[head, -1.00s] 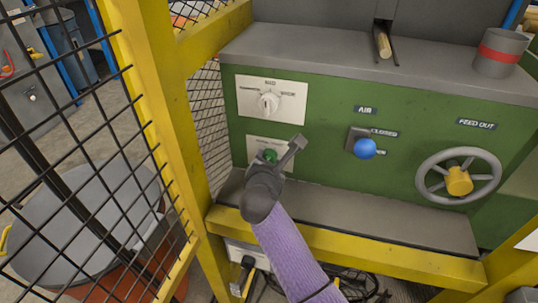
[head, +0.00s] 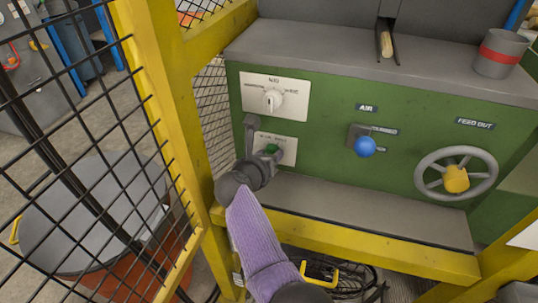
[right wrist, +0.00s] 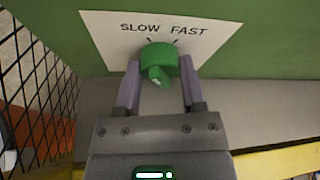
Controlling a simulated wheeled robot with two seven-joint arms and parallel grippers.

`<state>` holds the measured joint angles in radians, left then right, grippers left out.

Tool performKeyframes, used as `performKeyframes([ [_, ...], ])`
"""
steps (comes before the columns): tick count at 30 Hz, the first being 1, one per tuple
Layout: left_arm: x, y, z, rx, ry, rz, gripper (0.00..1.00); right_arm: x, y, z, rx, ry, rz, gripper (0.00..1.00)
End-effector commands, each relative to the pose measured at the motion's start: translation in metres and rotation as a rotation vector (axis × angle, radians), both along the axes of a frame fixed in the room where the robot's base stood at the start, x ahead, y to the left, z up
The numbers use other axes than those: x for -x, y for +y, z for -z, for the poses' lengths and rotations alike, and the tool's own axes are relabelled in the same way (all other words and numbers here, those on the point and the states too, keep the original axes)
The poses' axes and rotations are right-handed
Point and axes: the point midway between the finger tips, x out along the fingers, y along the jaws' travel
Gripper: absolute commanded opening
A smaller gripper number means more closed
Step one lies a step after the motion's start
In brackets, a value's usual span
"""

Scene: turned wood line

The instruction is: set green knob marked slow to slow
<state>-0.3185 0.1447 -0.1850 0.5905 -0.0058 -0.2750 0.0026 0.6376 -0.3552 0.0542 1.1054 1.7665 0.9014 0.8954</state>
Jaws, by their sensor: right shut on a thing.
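The green knob (right wrist: 157,58) sits on a white plate (right wrist: 104,36) marked SLOW on the left and FAST on the right, each with a short tick. My right gripper (right wrist: 159,85) is shut on the knob, one finger on each side. The knob's raised grip faces the wrist camera; I cannot tell which tick it points to. In the head view, the knob (head: 272,149) shows just past my right gripper (head: 265,160), which hides part of its plate (head: 289,150). My left gripper is not in view.
A white knob (head: 271,101) on its own plate sits above. A blue-balled AIR lever (head: 365,146) and a FEED OUT handwheel (head: 457,178) are to the right. Yellow fence posts and black mesh (head: 90,150) stand close on the left. A grey ledge (head: 370,215) runs below.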

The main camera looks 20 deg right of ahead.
Motion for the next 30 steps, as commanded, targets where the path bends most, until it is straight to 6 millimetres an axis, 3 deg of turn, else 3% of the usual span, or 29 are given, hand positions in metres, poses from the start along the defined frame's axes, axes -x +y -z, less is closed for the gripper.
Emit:
performKeyframes([
  [19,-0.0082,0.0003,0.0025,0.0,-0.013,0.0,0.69,0.0001,0.0005,0.0007,0.04,0.029,-0.001,0.0],
  [20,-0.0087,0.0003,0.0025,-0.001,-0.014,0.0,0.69,0.0,0.0005,0.0007,0.04,0.029,-0.001,0.54],
  [21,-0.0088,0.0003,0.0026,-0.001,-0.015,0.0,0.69,0.0001,0.0005,0.0006,0.04,0.029,-0.001,0.62],
  [25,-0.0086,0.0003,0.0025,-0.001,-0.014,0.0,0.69,0.0,0.0005,0.0005,0.04,0.028,0.0,0.87],
  [30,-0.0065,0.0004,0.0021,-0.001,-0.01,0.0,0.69,-0.0001,0.0004,0.0002,0.039,0.027,0.0,0.87],
])
